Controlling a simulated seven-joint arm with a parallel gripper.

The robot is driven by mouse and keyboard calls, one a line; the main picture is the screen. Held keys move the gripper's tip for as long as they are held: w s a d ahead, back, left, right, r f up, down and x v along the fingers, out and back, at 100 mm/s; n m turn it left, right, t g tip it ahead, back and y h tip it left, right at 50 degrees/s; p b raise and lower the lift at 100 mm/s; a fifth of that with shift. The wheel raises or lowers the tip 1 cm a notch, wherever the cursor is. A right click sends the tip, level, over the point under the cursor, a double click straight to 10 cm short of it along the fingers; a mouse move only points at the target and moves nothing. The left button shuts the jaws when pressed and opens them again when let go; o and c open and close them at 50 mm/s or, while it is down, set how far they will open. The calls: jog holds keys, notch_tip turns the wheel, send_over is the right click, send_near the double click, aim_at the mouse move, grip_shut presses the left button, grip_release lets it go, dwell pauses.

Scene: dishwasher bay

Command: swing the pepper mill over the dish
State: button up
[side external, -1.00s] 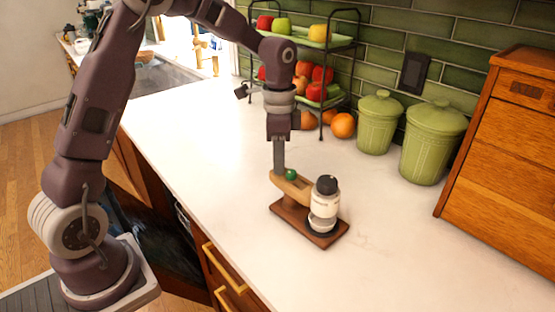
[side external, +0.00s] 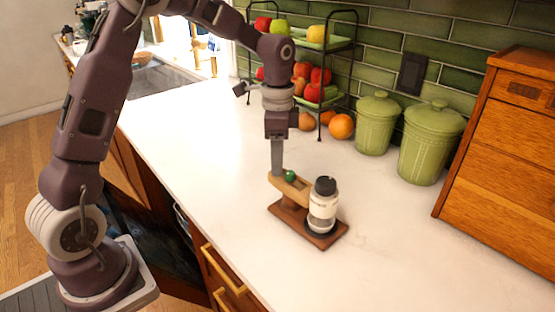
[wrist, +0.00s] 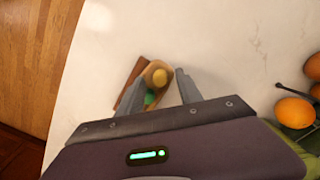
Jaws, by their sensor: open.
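The pepper mill (side external: 323,203), pale and clear with a black top, is upright at the right end of a tan wooden arm (side external: 297,187). A dark round dish (side external: 313,230) shows under the mill on a brown wooden base (side external: 284,212). I cannot tell whether mill and dish touch. A green ball (side external: 290,175) sits on the wooden arm. My gripper (side external: 278,172) points down at the arm's left end. In the wrist view my open fingers (wrist: 160,80) are on either side of the wooden arm (wrist: 153,72); contact is unclear. The mill is not visible there.
Two green lidded canisters (side external: 378,125) (side external: 430,145) and a wooden cabinet (side external: 500,140) stand behind to the right. A fruit rack (side external: 325,45) stands behind my gripper, with oranges (side external: 341,126) beside it. The white counter (side external: 400,250) is clear in front and to the right.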

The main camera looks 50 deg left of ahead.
notch_tip(320, 180, up, 5)
jog(key=shift+r, duration=0.15)
jog(key=shift+s+r, duration=0.1)
jog(key=shift+r, duration=0.55)
jog(key=s+d+r+n+t, duration=0.2)
jog(key=s+d+r+n, duration=0.15)
jog(key=s+r, duration=0.55)
jog(key=s+d+f+n+t, duration=0.1)
jog(key=s+f+n, duration=0.1)
jog(key=s, duration=0.6)
jog(key=s+d+f+n+t, duration=0.1)
jog(key=s+f+n+t, duration=0.1)
jog(key=s, duration=0.7)
jog(key=shift+d+f+n+t, duration=0.2)
jog(key=shift+f+n+t, duration=0.1)
jog(key=shift+n, duration=0.25)
jog(key=shift+r, duration=0.1)
